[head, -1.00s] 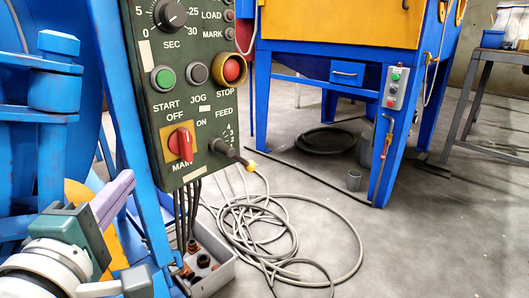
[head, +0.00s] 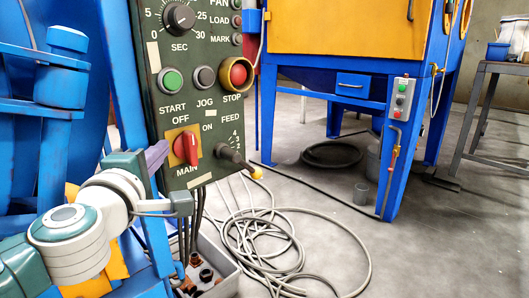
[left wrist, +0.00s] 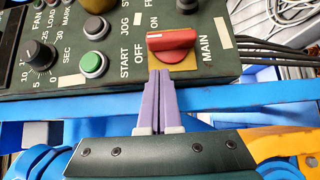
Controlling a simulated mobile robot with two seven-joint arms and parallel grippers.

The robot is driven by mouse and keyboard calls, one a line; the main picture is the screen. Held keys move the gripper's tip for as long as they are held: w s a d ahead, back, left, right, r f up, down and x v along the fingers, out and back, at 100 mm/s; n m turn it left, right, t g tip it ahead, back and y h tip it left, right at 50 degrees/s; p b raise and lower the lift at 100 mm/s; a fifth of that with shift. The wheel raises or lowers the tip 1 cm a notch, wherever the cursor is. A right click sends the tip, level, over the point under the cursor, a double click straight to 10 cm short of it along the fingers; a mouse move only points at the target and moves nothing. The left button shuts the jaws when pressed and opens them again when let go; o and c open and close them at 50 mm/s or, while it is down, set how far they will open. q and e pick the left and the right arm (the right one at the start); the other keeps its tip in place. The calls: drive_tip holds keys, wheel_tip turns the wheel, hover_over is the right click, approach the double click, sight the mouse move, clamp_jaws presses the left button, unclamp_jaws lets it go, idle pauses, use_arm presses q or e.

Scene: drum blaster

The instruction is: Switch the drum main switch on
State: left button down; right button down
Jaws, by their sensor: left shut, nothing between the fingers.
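The main switch is a red knob (head: 186,149) on a yellow plate, low on the dark green panel (head: 168,120). It stands upright in the head view, lying along the line from the OFF label to the MAIN label. ON is at its upper right. In the left wrist view, the knob (left wrist: 172,42) lies across the picture with its left end towards OFF. My left gripper (head: 158,154) is shut and empty, just left of the switch plate. In the left wrist view, its purple fingertips (left wrist: 159,73) are near the knob's side; I cannot tell whether they touch. My right gripper is out of view.
START (head: 171,82), JOG and STOP buttons sit above. Cables hang below the panel, and hoses (head: 265,240) lie coiled on the floor. A blue frame runs beside the panel.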

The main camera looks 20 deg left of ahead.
sight(190, 148)
use_arm(q)
drive_tip(key=shift+w+d+f+b, duration=0.1)
drive_tip(key=shift+w+d+b, duration=0.2)
drive_tip(key=shift+w, duration=0.35)
drive_tip(key=shift+w+d+b, duration=0.1)
drive_tip(key=shift+w+d, duration=0.3)
drive_tip(key=shift+w, duration=0.25)
